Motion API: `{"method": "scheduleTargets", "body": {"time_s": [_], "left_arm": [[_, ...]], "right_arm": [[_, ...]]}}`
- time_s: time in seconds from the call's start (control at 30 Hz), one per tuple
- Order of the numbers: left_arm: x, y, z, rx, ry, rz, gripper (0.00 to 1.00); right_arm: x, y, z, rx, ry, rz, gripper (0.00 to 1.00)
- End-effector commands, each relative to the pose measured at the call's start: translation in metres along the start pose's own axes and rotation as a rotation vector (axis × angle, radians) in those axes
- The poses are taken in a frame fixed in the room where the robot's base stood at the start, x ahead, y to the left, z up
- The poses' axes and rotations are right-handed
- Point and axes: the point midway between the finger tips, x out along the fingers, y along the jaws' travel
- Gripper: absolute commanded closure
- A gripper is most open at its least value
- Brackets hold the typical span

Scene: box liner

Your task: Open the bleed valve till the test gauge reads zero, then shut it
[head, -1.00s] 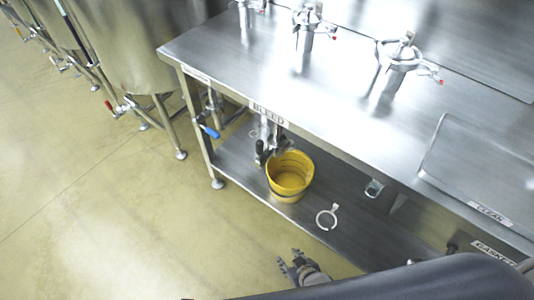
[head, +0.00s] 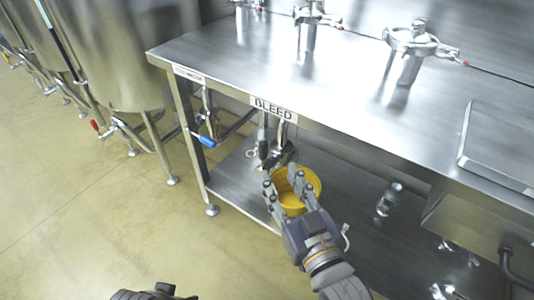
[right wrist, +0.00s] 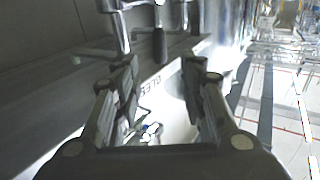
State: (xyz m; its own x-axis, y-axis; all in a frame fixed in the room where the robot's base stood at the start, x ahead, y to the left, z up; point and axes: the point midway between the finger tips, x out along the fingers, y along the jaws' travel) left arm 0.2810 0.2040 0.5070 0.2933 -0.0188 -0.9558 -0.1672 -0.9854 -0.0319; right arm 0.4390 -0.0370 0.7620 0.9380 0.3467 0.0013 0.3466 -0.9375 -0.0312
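The bleed valve (head: 264,147), with a dark hanging handle, is under the table edge below the BLEED label (head: 273,108). A dark handle (right wrist: 159,43) hangs from metal pipework ahead of the fingers in the right wrist view. My right gripper (head: 284,184) is open and empty, just below and in front of the valve, apart from its handle. It partly covers the yellow bucket (head: 313,180) on the lower shelf. Part of my left gripper (head: 153,293) shows at the bottom edge; its fingers cannot be made out. I cannot make out a test gauge.
A blue-handled valve (head: 207,140) hangs left of the bleed valve, near the table leg (head: 190,130). Metal fittings stand on the steel tabletop (head: 215,60). A glass-like jar (head: 390,199) is on the lower shelf. The floor (head: 80,220) at left is clear.

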Motion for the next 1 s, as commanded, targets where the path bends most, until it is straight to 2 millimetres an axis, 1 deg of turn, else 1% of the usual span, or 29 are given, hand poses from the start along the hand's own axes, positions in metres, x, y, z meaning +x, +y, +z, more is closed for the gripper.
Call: {"method": "scheduleTargets", "body": {"time_s": [0.17,0.4,0.6,0.8,1.0], "left_arm": [[-0.005,0.000,0.000,0.000,0.003,-0.001,0.60],[-0.018,-0.001,0.000,-0.001,0.012,-0.002,0.60],[-0.024,-0.001,0.000,-0.001,0.016,-0.002,0.60],[-0.021,-0.001,0.002,-0.001,0.013,-0.002,0.60],[-0.021,-0.001,0.002,-0.002,0.014,-0.002,0.60]], "right_arm": [[0.017,0.000,-0.001,0.000,0.004,0.000,0.62],[0.055,0.000,-0.001,0.001,0.003,0.000,0.62],[0.085,0.000,0.000,0.000,0.002,0.000,0.62],[0.102,0.000,0.000,0.001,0.000,0.000,0.62],[0.107,0.000,0.000,0.001,-0.001,0.000,0.62]]}}
